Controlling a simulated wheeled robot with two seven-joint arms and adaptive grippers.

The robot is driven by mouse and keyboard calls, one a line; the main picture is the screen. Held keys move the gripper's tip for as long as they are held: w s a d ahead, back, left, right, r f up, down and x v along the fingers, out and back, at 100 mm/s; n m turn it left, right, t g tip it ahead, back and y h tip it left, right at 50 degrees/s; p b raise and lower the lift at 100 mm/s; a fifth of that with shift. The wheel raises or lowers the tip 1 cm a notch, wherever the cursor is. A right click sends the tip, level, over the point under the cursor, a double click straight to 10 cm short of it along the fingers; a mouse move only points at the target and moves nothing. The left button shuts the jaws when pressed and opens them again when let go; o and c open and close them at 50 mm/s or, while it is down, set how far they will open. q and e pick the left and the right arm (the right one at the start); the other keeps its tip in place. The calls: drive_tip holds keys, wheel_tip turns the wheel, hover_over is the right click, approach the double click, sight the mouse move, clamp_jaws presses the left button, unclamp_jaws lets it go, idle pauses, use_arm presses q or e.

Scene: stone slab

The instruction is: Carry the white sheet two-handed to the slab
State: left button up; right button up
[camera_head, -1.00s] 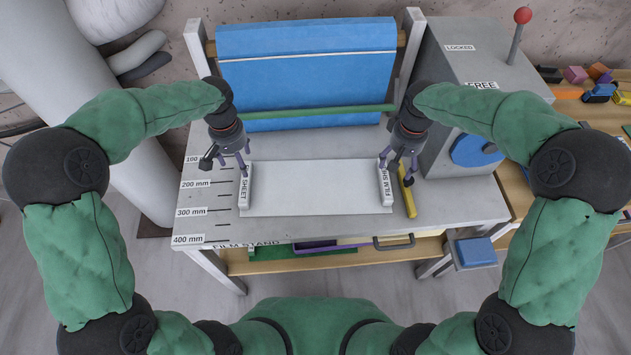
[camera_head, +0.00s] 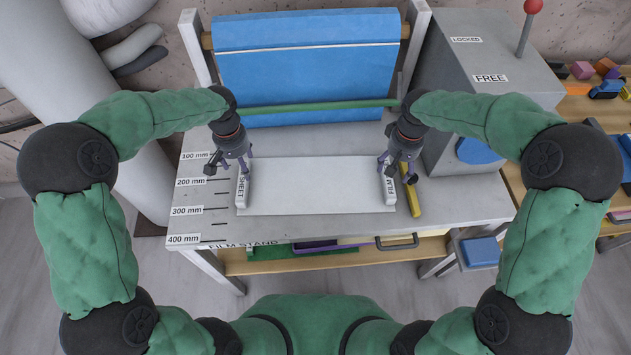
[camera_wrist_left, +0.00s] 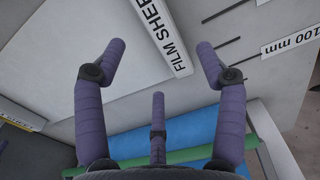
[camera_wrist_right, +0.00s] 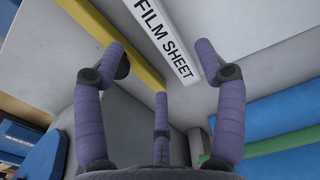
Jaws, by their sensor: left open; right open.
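The white sheet (camera_head: 316,186) lies flat on the grey film stand (camera_head: 300,231), with a white end bar labelled FILM SHEET at each side. My left gripper (camera_head: 230,170) is open above the left end bar (camera_head: 243,190); in the left wrist view that bar (camera_wrist_left: 160,40) lies between and beyond the spread fingers. My right gripper (camera_head: 399,174) is open above the right end bar (camera_head: 389,190), which shows between the fingers in the right wrist view (camera_wrist_right: 163,40). Neither gripper visibly touches a bar. I cannot single out the slab in these views.
A yellow bar (camera_head: 412,199) lies just right of the right end bar. A green rod (camera_head: 310,107) and a hanging blue sheet (camera_head: 307,70) stand behind. A grey box labelled FREE (camera_head: 500,110) with a red-knobbed lever is at the right. Millimetre marks run along the left edge.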

sight(390, 180)
use_arm(q)
wheel_tip(390, 180, down, 8)
drive_tip(key=shift+r, duration=0.2)
use_arm(e)
wheel_tip(390, 180, down, 8)
drive_tip(key=shift+r, duration=0.2)
use_arm(q)
drive_tip(key=c, duration=1.4)
use_arm(e)
drive_tip(key=c, duration=1.4)
